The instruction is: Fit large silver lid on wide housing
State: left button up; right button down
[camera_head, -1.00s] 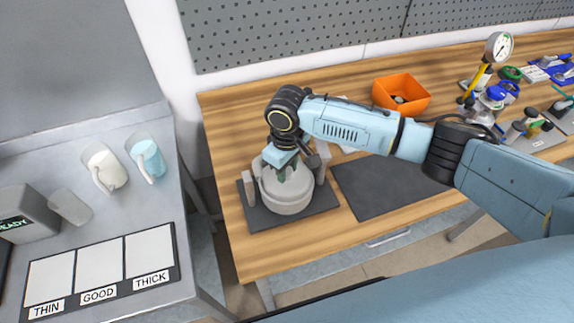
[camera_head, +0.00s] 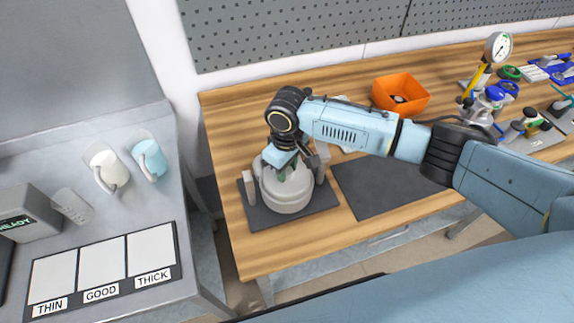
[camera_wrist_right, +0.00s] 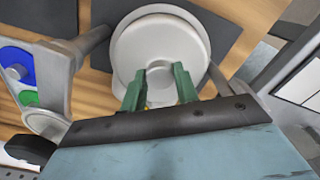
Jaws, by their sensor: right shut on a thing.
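The wide housing (camera_head: 286,201) is a pale grey round vessel standing on a dark mat at the left end of the wooden bench. The large silver lid (camera_wrist_right: 160,35) is a light grey disc over the housing, also seen in the right wrist view. In the head view, my right gripper (camera_head: 284,172) points down at the top of the housing. In the right wrist view, its green fingers (camera_wrist_right: 160,78) are closed at the middle of the lid. I cannot tell whether the lid rests fully on the rim. My left gripper is not in view.
Grey posts (camera_head: 249,188) stand close beside the housing on the dark mat (camera_head: 262,220). A bare dark mat (camera_head: 385,190) lies to the right. An orange bin (camera_head: 401,92) stands behind it. A pressure gauge (camera_head: 498,47) and small parts fill the bench's right end.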

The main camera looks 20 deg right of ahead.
jog(key=c, duration=1)
grip_release()
jog(key=shift+o, duration=0.2)
notch_tip(320, 180, up, 13)
jog(key=shift+r+b, duration=0.2)
jog(key=shift+b, duration=0.15)
